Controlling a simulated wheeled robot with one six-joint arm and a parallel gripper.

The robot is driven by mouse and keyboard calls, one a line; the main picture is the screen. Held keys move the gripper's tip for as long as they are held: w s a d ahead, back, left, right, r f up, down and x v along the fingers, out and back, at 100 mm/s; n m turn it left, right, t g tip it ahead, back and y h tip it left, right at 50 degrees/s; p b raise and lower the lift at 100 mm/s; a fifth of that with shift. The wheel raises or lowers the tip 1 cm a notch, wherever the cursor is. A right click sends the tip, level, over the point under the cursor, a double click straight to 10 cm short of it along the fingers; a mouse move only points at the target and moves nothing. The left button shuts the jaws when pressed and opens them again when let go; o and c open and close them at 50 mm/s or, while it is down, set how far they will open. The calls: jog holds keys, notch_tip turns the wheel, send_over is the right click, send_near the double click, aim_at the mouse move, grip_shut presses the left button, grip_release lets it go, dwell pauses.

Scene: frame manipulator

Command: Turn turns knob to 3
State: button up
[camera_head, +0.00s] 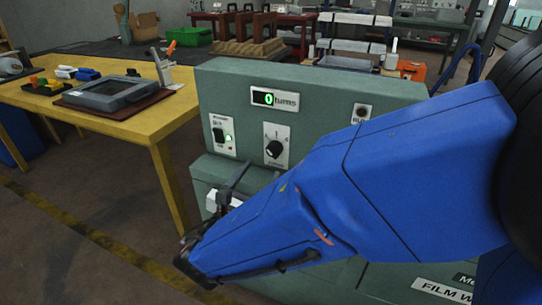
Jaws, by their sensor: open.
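The green-grey machine (230,90) stands in the centre. Its small display (274,99) reads a green "0" beside the word "turns". Below it, a black round knob (274,148) sits on a white plate; the lettering there is too small to read. My gripper (212,222) is at the end of my blue arm, below and left of the knob and apart from it. It is open, and I see nothing held in it. My arm hides much of the machine's lower front and right side.
A round button or fitting (362,112) is at the panel's upper right, partly near my arm. A yellow table (130,130) with a grey tray stands at left. The floor at lower left is clear.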

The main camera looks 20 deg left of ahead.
aim_at(271, 155)
jog(key=w, duration=0.8)
jog(key=shift+w+d, duration=0.15)
jog(key=shift+w, duration=0.25)
jog(key=c, duration=1.1)
jog(key=shift+o, duration=0.4)
jog(key=shift+m, duration=0.3)
jog(key=m, duration=0.3)
jog(key=shift+m, duration=2.6)
